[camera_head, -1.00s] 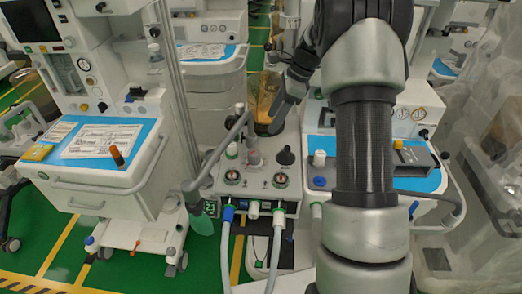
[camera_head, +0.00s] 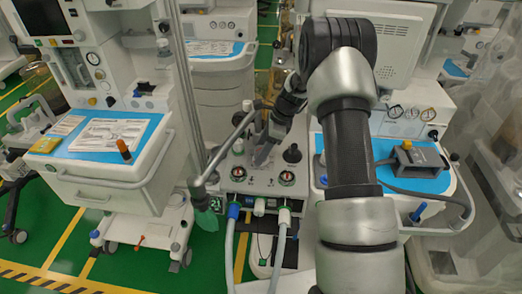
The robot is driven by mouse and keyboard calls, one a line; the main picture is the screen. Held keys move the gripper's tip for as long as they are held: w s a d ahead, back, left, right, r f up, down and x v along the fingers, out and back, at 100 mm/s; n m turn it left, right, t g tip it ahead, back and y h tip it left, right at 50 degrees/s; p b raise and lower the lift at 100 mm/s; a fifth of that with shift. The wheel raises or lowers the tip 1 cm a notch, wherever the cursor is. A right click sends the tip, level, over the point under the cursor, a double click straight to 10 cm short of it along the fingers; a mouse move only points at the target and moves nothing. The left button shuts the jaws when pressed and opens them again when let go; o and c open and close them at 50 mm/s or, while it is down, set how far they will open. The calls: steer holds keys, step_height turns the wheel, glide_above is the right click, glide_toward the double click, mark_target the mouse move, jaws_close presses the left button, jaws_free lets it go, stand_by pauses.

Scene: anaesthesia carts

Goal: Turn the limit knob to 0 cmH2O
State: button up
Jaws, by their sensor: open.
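The grey absorber unit (camera_head: 262,187) stands in the middle, with two round gauges on its sloped top, the left gauge (camera_head: 238,174) and the right gauge (camera_head: 287,178). A black knob (camera_head: 292,153) stands upright at its right side. A white and green cap (camera_head: 238,147) stands at its left. I cannot read a cmH2O scale or tell for sure which part is the limit knob. My gripper (camera_head: 262,154) is open and points down over the middle of the unit, left of the black knob. It hides what is behind it, and I see nothing held.
A grey jointed tube arm (camera_head: 222,150) rises left of the gripper. Hoses (camera_head: 280,245) hang from the unit's front. A cart with a blue top (camera_head: 115,138) stands left, and another blue-topped surface (camera_head: 415,180) lies right, partly behind my arm.

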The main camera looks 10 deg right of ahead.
steer(key=c, duration=1)
steer(key=shift+n+g, duration=0.3)
steer(key=shift+n, duration=0.4)
steer(key=shift+c, duration=0.2)
steer(key=o, duration=1)
steer(key=shift+o, duration=0.2)
steer(key=v, duration=0.7)
steer(key=shift+r, duration=0.15)
steer(key=shift+d, duration=0.1)
